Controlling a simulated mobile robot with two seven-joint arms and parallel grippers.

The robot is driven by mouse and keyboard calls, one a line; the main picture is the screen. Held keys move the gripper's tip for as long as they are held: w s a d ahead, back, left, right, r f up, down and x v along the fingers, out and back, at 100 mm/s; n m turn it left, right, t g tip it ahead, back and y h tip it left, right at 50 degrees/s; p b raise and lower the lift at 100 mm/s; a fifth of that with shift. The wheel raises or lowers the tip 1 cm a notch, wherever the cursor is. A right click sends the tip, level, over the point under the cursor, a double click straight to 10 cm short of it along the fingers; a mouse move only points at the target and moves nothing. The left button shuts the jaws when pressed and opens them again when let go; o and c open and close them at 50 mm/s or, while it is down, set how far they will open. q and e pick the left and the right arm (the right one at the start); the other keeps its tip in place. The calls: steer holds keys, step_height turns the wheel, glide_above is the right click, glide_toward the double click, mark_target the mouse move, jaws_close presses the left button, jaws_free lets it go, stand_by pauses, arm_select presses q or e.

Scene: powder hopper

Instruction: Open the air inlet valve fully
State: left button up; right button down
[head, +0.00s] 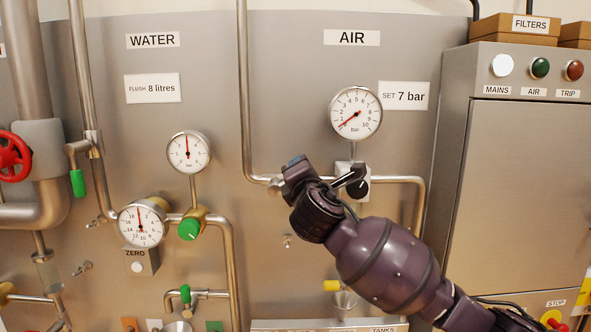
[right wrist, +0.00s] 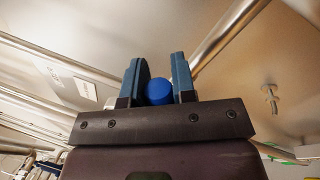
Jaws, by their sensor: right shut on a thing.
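My right gripper (head: 294,168) is at the air pipe, under the AIR label (head: 352,38). In the right wrist view its two blue fingers (right wrist: 158,75) stand on either side of a round blue handle end (right wrist: 159,92), and it is shut on it. The metal body of the air inlet valve (head: 274,185) shows just left of the gripper in the head view. The gripper hides the handle there, so its angle cannot be told. The air pressure gauge (head: 355,113) has its red needle near the low end. My left gripper is not in view.
A black regulator knob (head: 357,184) sits on the air pipe just right of my gripper, beside my forearm. A yellow-handled valve (head: 333,286) is below my arm. The water gauges and pipes are to the left. A steel cabinet (head: 520,180) stands at the right.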

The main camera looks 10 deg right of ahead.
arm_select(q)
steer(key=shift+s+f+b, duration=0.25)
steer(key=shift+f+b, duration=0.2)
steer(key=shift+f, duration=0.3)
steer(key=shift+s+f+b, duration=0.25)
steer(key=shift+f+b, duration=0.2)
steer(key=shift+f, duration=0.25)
arm_select(e)
steer(key=shift+s+d+f+m+h, duration=0.15)
steer(key=shift+f+m+h, duration=0.35)
steer(key=shift+m, duration=0.8)
steer(key=shift+w+d+f+m+h, duration=0.1)
steer(key=shift+d+f+m+h, duration=0.2)
steer(key=shift+f+m, duration=0.7)
steer(key=shift+s+d+f+m+h, duration=0.15)
steer(key=shift+f+m+h, duration=0.2)
steer(key=shift+m, duration=1.25)
steer(key=shift+w, duration=0.1)
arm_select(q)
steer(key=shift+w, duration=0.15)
arm_select(e)
steer(key=c, duration=0.9)
jaws_free()
steer(key=shift+c, duration=0.2)
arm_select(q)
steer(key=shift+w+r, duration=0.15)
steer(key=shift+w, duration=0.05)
